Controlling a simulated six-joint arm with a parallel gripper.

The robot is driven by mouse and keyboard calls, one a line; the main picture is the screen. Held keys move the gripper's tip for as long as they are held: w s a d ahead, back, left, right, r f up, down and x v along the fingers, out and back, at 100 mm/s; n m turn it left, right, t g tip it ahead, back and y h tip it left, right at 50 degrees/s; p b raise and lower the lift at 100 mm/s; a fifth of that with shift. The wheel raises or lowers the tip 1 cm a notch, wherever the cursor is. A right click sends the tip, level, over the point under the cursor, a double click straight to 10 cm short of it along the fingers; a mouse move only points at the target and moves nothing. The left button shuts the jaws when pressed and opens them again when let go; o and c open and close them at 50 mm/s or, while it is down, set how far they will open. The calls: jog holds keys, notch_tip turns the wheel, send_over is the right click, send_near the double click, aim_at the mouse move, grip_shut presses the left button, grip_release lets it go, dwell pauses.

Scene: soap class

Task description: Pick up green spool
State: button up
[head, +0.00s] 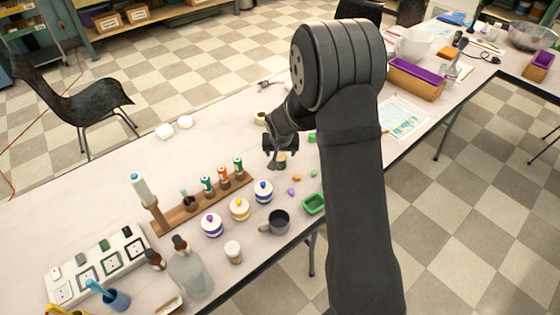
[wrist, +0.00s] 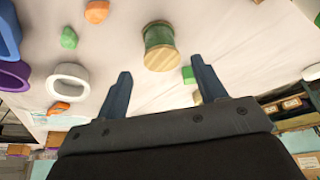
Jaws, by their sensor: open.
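The green spool (wrist: 160,45) has wooden ends and a green middle. In the wrist view it sits on the pale table, beyond and between the fingertips of my gripper (wrist: 158,82), with a gap between it and the fingers. My gripper is open and empty. In the head view the spool (head: 281,159) shows only in part, just beside my gripper (head: 278,152), and my arm hides some of the area around it.
A green block (wrist: 188,75) lies close to the spool near the right finger. Jars, a mug (head: 277,221) and a wooden rack (head: 205,203) stand nearer in the head view.

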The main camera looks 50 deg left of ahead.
aim_at(280, 156)
jog(key=x, duration=0.4)
jog(key=shift+s, duration=0.1)
jog(key=c, duration=1)
jog(key=shift+o, duration=0.2)
jog(key=shift+r, duration=0.15)
